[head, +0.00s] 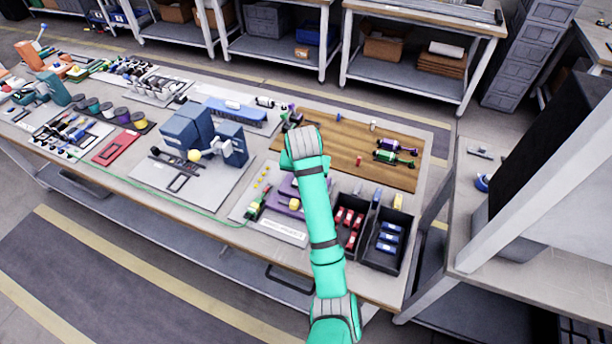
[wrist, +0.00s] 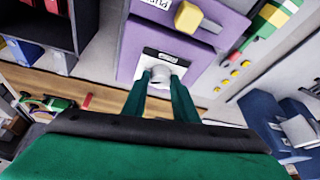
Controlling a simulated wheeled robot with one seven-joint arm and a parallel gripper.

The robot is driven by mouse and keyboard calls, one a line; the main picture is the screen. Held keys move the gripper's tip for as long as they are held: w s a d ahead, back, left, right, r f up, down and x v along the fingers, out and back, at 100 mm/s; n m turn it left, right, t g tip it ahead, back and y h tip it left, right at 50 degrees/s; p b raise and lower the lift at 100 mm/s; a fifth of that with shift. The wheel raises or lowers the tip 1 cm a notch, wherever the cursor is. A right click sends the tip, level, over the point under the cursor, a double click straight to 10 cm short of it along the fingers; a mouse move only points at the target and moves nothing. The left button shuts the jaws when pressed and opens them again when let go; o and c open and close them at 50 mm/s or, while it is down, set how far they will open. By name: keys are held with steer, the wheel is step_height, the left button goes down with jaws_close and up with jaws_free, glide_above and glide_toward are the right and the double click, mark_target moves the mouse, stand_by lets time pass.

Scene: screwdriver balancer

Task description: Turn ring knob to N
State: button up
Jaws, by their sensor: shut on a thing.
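A purple fixture (wrist: 128,62) fills the upper middle of the wrist view. On it is a white plate (wrist: 173,60) with a dark marked strip, and a pale round ring knob (wrist: 160,69) stands out from it. My gripper (wrist: 160,77) has its two green fingers on either side of the knob and is shut on it. The knob's pointer and any N mark are too small or hidden to read. In the head view the purple fixture (head: 287,187) is partly behind my arm, and my gripper is hidden.
A black bin with red and blue parts (head: 372,262) stands right of the fixture. A green and yellow screwdriver (head: 256,207) and yellow buttons (head: 262,180) lie to its left. A wooden board (head: 345,150) is behind. Blue blocks (head: 190,130) stand farther left.

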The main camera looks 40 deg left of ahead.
steer(key=m+h, duration=0.1)
steer(key=m, duration=0.3)
steer(key=shift+a+m+t+h, duration=0.2)
steer(key=shift+m+t+h, duration=0.1)
steer(key=shift+t+h, duration=0.1)
steer(key=shift+d, duration=0.1)
steer(key=o, duration=1)
steer(key=shift+o, duration=0.2)
steer(key=shift+s, duration=0.1)
